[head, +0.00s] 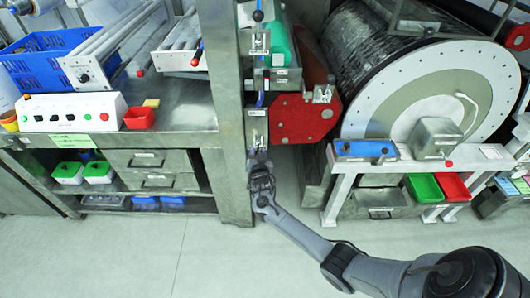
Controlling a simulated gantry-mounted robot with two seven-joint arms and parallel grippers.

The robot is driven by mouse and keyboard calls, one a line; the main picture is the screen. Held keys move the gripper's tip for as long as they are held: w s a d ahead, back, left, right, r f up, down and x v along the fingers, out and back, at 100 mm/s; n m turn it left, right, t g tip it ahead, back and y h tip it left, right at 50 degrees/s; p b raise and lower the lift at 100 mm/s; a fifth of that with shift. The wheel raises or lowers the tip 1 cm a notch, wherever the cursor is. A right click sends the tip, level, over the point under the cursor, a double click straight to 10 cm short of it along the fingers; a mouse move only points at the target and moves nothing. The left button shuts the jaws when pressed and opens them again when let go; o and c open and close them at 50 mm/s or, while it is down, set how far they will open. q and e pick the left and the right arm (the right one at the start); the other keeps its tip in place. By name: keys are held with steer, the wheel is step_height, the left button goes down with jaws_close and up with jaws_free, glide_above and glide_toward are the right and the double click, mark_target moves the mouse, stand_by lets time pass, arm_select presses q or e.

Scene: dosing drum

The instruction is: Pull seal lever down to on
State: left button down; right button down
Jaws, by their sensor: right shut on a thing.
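My right gripper (258,157) reaches in from the lower right to the front of the grey steel column. It is shut on the seal lever (257,139), just below a small labelled plate (257,113) low on the column. The lever's end is hidden between the fingers, and its exact angle is hard to tell. A similar lever with a black knob (258,16) stands upright higher on the column, above another small plate (259,42). The label print is too small to read. My left gripper is not in view.
A red housing (300,117) and the large drum (430,95) stand right of the column. A bench with a white control box (72,112), a red bin (139,118) and a blue crate (45,62) is at left. A white-framed stand (345,165) is at right. The floor in front is clear.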

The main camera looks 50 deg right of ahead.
steer(key=shift+f, duration=0.6)
steer(key=shift+s, duration=0.1)
steer(key=c, duration=0.8)
jaws_free()
steer(key=shift+a, duration=0.1)
steer(key=shift+r, duration=0.1)
steer(key=shift+r, duration=0.1)
steer(key=shift+s+a, duration=0.15)
steer(key=shift+a, duration=0.05)
steer(key=shift+p+v, duration=1.45)
steer(key=shift+v, duration=3.65)
